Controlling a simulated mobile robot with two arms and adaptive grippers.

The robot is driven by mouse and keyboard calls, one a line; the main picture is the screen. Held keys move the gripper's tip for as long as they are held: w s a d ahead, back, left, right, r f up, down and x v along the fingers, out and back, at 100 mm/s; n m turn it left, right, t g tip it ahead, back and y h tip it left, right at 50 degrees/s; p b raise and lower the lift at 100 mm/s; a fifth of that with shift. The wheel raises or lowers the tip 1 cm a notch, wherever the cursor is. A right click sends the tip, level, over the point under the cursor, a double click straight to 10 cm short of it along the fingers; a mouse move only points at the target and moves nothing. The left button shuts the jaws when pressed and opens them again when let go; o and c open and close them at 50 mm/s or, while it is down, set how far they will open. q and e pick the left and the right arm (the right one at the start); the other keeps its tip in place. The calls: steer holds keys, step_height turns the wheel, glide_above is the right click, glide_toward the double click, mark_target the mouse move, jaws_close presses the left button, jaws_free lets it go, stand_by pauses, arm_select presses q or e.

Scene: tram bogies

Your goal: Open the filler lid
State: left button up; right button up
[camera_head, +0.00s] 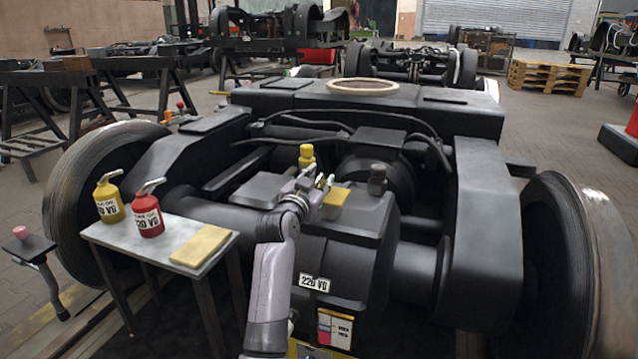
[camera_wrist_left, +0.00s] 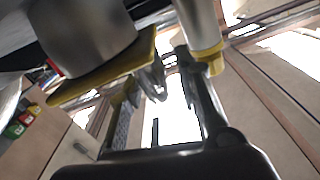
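The filler lid (camera_head: 335,197) is a flat yellow plate lying over the top of a short grey filler neck (camera_head: 331,211) on the dark gear housing. In the left wrist view the picture looks upside down, with the lid (camera_wrist_left: 105,76) against the wide metal neck (camera_wrist_left: 85,32). My left gripper (camera_head: 322,182) is just beside the lid, at its left and far side. Its two fingers (camera_wrist_left: 163,78) are apart, one close to the lid's edge near a small metal piece. I cannot tell whether it touches. My right gripper is not in view.
A yellow-capped post (camera_head: 307,156) stands close behind the gripper. A dark knob (camera_head: 377,179) is right of the lid. A small table (camera_head: 213,263) at the left holds a yellow can (camera_head: 108,199), a red can (camera_head: 146,215) and a yellow cloth (camera_head: 200,246). Large wheels flank the bogie.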

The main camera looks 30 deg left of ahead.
arm_select(q)
jaws_close()
stand_by(0.4)
stand_by(0.5)
